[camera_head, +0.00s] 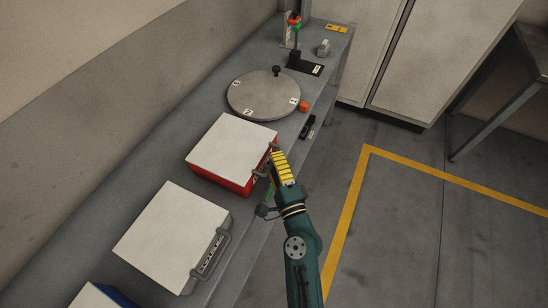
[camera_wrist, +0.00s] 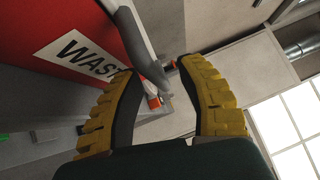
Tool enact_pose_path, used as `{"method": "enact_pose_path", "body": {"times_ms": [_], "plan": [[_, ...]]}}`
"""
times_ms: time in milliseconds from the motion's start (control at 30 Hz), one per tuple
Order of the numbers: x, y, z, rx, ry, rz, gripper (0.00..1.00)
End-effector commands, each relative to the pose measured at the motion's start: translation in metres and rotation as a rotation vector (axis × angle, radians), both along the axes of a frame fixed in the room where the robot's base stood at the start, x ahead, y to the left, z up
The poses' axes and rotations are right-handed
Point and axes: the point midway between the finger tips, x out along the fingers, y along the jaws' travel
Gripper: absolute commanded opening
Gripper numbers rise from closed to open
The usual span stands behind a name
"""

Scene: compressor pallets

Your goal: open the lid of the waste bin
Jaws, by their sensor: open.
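The waste bin (camera_head: 218,180) is a red box on the long grey bench. Its white lid (camera_head: 232,146) lies flat and closed on top. A grey handle (camera_head: 261,166) is on the lid's front edge, partly hidden by my gripper (camera_head: 275,157). In the wrist view, the red front shows a white label (camera_wrist: 82,55) reading "WAST", cut off by a finger. The grey handle (camera_wrist: 142,48) reaches into the gap between the open yellow-and-black fingers of my gripper (camera_wrist: 160,70). I cannot tell whether either finger touches it.
Another white-lidded box (camera_head: 172,235) with a handle stands nearer, with a blue box (camera_head: 95,297) at the bottom edge. A round numbered disc (camera_head: 263,95) and a small stand (camera_head: 297,50) are farther along. The floor at right is open, with a yellow line (camera_head: 348,215).

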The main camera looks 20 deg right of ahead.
Motion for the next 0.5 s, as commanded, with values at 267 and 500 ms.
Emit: {"method": "enact_pose_path", "body": {"times_ms": [267,500], "plan": [[0.0064,-0.0002,0.0003,0.000,0.001,0.000,0.39],[0.0061,-0.0004,0.0005,0.000,0.001,0.000,0.08]]}}
